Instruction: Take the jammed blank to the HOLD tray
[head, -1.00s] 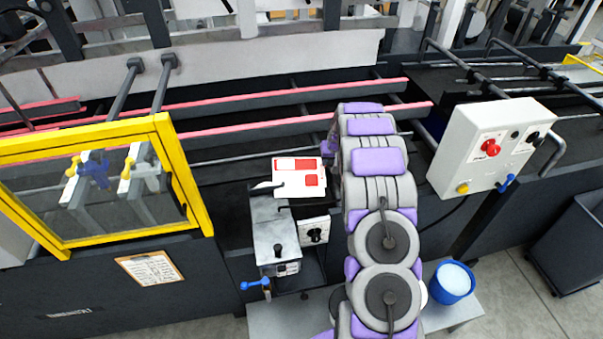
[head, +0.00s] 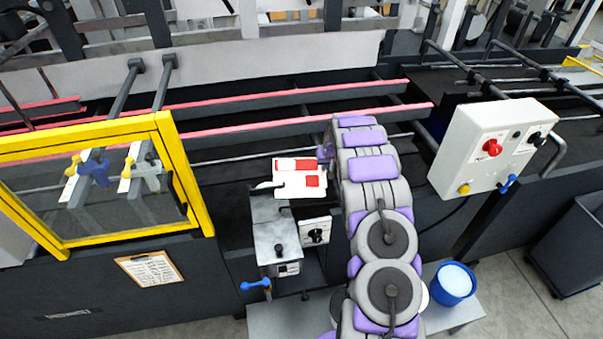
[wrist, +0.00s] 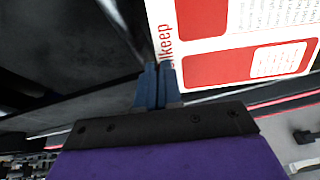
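The blank, a white and red printed carton piece (head: 297,178), lies in the machine below the red rails, left of my arm. In the wrist view the blank (wrist: 240,35) fills the upper right, with large red panels and printed text. My gripper's blue fingers (wrist: 157,72) are close together, with only a thin dark line between them. Their tips are beside the blank's left edge; I cannot tell whether they touch it. In the head view my arm mostly hides the gripper. I cannot make out a tray marked HOLD.
A grey glue unit (head: 275,240) with a blue lever stands just in front of the blank. A yellow-framed guard (head: 105,240) is at left. A white control box (head: 492,148) with a red knob is at right. A blue bucket (head: 452,284) stands on a grey low table (head: 468,310).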

